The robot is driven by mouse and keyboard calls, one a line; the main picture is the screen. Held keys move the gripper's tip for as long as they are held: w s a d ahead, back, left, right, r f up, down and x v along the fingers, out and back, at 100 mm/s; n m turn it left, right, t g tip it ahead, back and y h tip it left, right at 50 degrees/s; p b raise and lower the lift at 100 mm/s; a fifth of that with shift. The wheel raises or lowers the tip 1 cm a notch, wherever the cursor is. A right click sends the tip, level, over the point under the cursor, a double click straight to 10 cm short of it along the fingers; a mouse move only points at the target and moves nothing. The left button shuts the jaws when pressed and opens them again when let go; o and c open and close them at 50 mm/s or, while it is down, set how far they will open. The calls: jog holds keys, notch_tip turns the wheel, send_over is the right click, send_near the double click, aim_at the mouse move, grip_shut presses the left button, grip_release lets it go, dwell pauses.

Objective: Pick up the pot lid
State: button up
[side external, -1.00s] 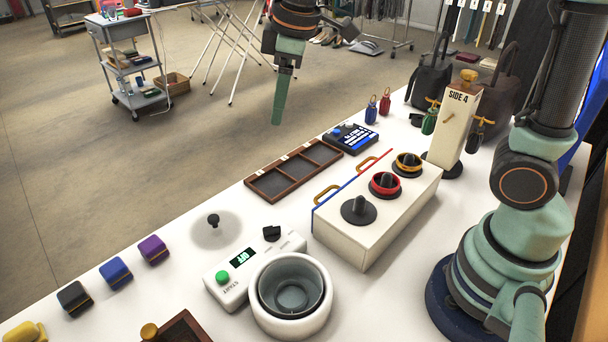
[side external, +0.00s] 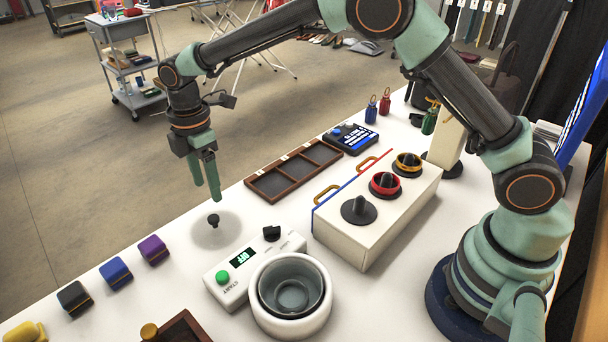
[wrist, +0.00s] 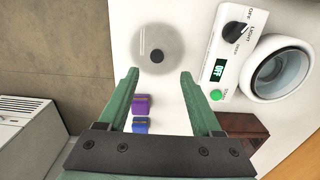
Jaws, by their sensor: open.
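The pot lid (side external: 217,232) is a clear, faint glass disc with a dark knob (side external: 213,220), lying on the white table near its far edge. In the wrist view the lid (wrist: 170,38) is ahead of the fingers, with its dark knob (wrist: 157,57) between their lines. My gripper (side external: 207,195) is open and empty, pointing down above the lid and apart from it. In the wrist view my gripper (wrist: 158,76) shows two green fingers spread apart. The pot (side external: 291,293) sits open in a round white warmer.
The control box (side external: 243,270) with a green button stands right of the lid. Purple (side external: 153,250), blue (side external: 116,273) and black (side external: 75,299) blocks sit to its left. A divided brown tray (side external: 293,171) and a white box with knobs (side external: 350,238) stand farther right.

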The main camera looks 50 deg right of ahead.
aim_at(213, 217)
jog(key=f, duration=0.8)
jog(key=shift+w+a+f, duration=0.15)
jog(key=shift+w+f, duration=0.1)
jog(key=shift+f, duration=0.15)
grip_shut()
